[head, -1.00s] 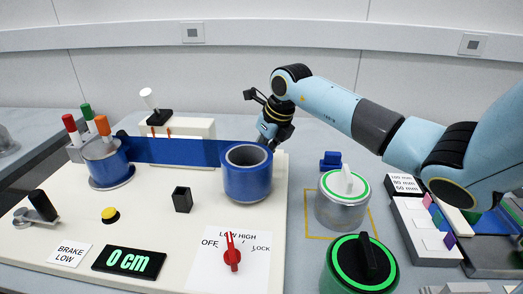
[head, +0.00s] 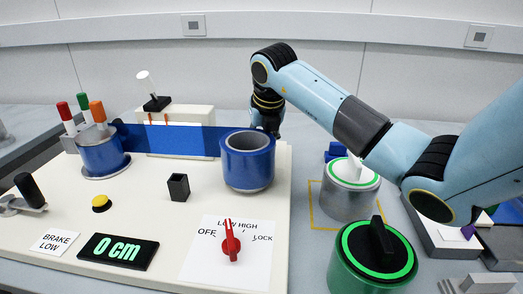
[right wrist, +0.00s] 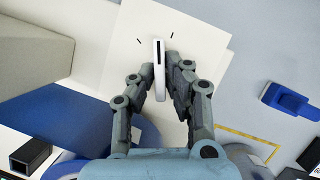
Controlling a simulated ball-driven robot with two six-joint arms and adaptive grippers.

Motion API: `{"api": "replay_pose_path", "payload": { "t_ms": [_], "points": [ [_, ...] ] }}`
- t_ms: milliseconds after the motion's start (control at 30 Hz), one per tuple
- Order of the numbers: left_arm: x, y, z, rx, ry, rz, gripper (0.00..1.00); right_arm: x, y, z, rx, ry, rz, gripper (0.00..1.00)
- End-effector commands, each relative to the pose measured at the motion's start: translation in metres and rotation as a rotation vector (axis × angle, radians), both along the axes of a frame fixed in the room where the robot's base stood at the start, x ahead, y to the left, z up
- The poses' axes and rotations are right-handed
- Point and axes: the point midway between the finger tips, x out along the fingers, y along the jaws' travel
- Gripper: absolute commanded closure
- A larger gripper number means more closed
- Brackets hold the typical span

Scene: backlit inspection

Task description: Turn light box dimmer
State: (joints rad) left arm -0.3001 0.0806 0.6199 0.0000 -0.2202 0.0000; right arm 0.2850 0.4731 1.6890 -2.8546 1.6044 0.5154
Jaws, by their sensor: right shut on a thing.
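The dimmer knob (right wrist: 159,68) is a pale narrow bar with a black line, standing on a white plate (right wrist: 190,45) with two short black ticks. In the right wrist view my right gripper (right wrist: 165,92) has its fingers closed around the knob, one on each side. In the head view my right gripper (head: 268,124) points down behind the blue roll (head: 248,172), which hides its fingertips and the knob. The cream light box (head: 200,118) stands to its left, partly behind the blue strip (head: 180,142). My left gripper is out of view.
A red selector knob (head: 231,245), a yellow button (head: 101,203) and a black open box (head: 178,187) are on the board. The display (head: 118,251) reads 0 cm.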

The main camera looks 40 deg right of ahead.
Motion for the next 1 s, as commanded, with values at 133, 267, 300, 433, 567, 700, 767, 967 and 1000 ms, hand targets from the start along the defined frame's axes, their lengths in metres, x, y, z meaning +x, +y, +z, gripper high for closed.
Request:
{"api": "replay_pose_path", "payload": {
  "t_ms": [133,267,300,433,567,700,767,967,1000],
  "points": [
    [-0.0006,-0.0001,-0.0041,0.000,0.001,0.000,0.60,0.0000,0.0000,-0.0003,-0.001,0.000,-0.009,1.00],
    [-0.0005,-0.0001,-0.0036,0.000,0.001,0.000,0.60,0.0000,0.0000,0.0006,0.000,0.001,-0.010,1.00],
    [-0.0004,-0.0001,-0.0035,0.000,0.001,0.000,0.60,0.0000,0.0000,0.0008,0.000,0.001,-0.010,1.00],
    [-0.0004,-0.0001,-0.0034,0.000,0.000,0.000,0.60,0.0000,0.0000,0.0008,0.000,0.001,-0.009,1.00],
    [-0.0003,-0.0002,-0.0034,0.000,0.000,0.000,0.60,0.0001,0.0001,0.0008,0.000,0.000,-0.009,0.76],
    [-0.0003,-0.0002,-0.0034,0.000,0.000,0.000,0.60,0.0000,0.0001,0.0006,0.001,0.001,-0.009,0.66],
    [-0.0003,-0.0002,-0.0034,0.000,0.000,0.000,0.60,0.0000,0.0001,0.0005,0.001,0.001,-0.009,0.66],
    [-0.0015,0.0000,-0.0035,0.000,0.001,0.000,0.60,-0.0009,0.0007,0.0044,0.000,-0.001,-0.009,0.66],
    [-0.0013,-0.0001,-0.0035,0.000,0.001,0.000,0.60,-0.0018,0.0015,0.0081,0.000,-0.002,-0.008,0.66]
  ]
}}
